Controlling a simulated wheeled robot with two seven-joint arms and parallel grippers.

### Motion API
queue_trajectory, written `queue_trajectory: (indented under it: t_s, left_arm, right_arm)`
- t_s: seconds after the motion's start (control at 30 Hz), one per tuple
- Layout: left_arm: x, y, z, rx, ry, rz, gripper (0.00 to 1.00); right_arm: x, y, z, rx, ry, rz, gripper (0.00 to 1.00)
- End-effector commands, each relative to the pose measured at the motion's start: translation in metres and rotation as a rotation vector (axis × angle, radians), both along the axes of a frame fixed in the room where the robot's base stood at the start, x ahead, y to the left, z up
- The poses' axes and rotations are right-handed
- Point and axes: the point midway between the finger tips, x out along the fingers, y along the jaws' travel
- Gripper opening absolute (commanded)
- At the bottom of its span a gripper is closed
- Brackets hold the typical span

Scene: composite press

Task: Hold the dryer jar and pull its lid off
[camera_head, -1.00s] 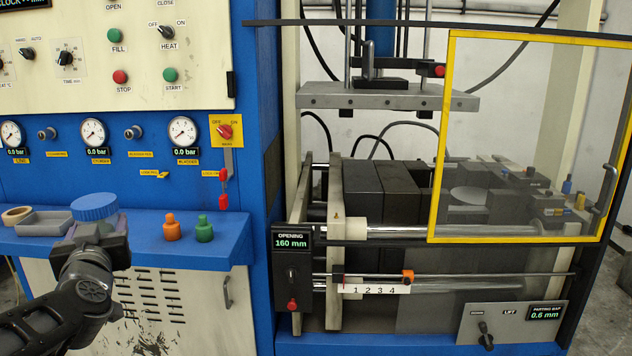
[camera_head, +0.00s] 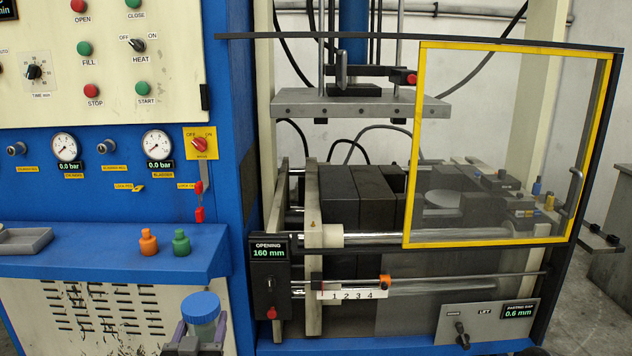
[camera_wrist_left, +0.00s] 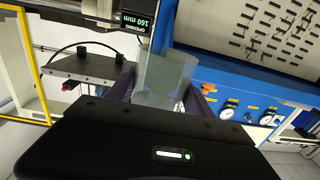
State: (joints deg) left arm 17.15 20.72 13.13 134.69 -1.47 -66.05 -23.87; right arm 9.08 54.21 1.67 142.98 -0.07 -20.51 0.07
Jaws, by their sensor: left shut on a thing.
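The dryer jar (camera_head: 203,328) is a clear, greenish cylinder with a round blue lid (camera_head: 201,306) on top. It is upright in the head view, in front of the cabinet below the blue shelf. My left gripper (camera_head: 202,334) is shut on the jar's body, with a dark finger on either side below the lid. In the left wrist view the jar (camera_wrist_left: 165,76) shows between the fingers as a pale translucent cylinder; the lid cannot be made out there. My right gripper cannot be made out in either view.
The blue shelf (camera_head: 110,262) holds an orange bottle (camera_head: 148,242), a green bottle (camera_head: 181,243) and a grey tray (camera_head: 24,242). The press, with a yellow-framed guard (camera_head: 414,150), stands to the right. A white panel (camera_head: 487,322) with a lever is at its lower right.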

Motion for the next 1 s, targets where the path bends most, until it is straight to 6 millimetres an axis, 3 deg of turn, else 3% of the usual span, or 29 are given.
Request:
queue_trajectory:
  t_s: [0.1, 0.33, 1.0]
  left_arm:
    - [-0.004, -0.020, -0.029, -0.002, 0.004, -0.040, 0.00]
    - [-0.008, -0.036, -0.059, 0.000, -0.001, -0.066, 0.00]
    - [-0.011, -0.039, -0.064, 0.003, -0.003, -0.080, 0.00]
  right_arm:
    - [0.000, 0.000, 0.005, 0.000, 0.000, 0.000, 0.36]
    - [0.000, 0.000, 0.010, 0.000, 0.000, 0.000, 0.36]
    - [0.000, 0.000, 0.010, 0.000, 0.000, 0.000, 0.36]
